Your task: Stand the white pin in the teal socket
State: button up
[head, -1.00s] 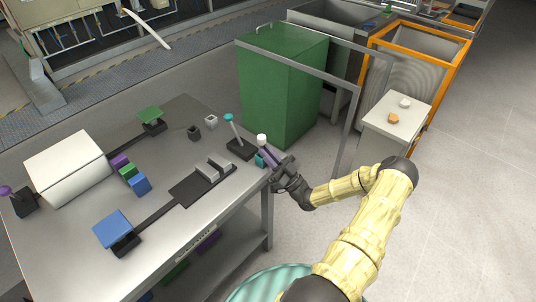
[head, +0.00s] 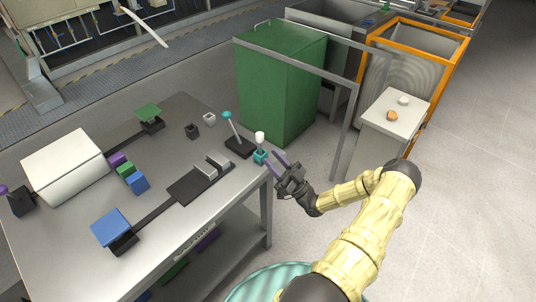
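The white pin (head: 259,138) stands upright in the teal socket (head: 260,157), near the right edge of the metal table. Its lower part is hidden inside the socket. My gripper (head: 276,166) is just to the right of the socket, at the table's edge.
A lever with a teal knob (head: 227,115) on a black base stands just left of the socket. A white block (head: 209,119) and a black block (head: 192,131) lie farther left. A green cabinet (head: 280,85) and a grey frame stand behind the table.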

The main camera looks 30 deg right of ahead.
jog(key=b+v, duration=0.1)
jog(key=v, duration=1.2)
jog(key=shift+s+d+b, duration=0.15)
jog(key=shift+b, duration=0.15)
jog(key=shift+f, duration=0.15)
dwell(0.5)
